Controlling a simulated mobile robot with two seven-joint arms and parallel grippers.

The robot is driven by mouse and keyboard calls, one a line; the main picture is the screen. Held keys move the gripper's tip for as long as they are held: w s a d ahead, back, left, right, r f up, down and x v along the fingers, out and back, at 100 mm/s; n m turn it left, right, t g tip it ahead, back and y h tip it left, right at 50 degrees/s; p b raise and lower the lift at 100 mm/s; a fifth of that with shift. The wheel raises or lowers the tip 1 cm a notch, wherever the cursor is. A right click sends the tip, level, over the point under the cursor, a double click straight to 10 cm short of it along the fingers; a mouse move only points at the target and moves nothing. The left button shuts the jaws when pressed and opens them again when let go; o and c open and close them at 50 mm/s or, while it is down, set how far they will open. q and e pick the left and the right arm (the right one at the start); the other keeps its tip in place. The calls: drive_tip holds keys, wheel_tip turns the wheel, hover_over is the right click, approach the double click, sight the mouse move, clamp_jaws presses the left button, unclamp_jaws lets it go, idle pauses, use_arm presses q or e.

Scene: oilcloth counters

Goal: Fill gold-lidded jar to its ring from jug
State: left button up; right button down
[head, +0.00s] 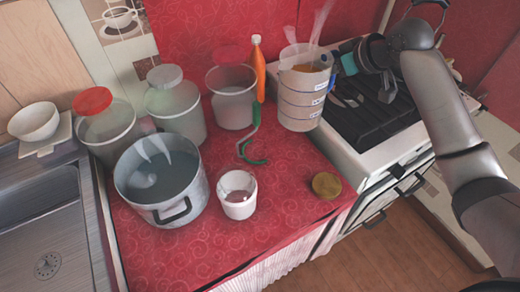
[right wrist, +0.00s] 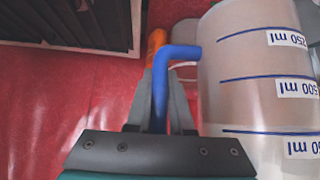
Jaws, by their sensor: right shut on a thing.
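The clear jug (head: 303,102) with blue ring marks stands at the back right of the red counter, with orange-brown content showing inside. It also fills the right side of the right wrist view (right wrist: 255,90). My right gripper (head: 340,66) is shut on the jug's blue handle (right wrist: 161,85). A round gold lid (head: 326,186) lies on the counter at the front right. No jar wears a gold lid. My left gripper is not in view.
A red-lidded jar (head: 105,130) and a grey-lidded jar (head: 176,108) stand at the left behind a large pot (head: 165,209). The stove (head: 372,125) is right.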

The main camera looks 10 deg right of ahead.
drive_tip(key=shift+r, duration=0.15)
idle(0.5)
drive_tip(key=s+a+f+p, duration=0.2)
drive_tip(key=a+f+p, duration=0.1)
drive_tip(key=f, duration=0.3)
drive_tip(key=s+a+f+p, duration=0.3)
drive_tip(key=a+f+p, duration=0.1)
drive_tip(key=f+p, duration=0.1)
drive_tip(key=shift+s+a+f+p, duration=0.15)
drive_tip(key=shift+s+f+p, duration=0.2)
drive_tip(key=shift+f, duration=0.4)
drive_tip(key=shift+w, duration=0.1)
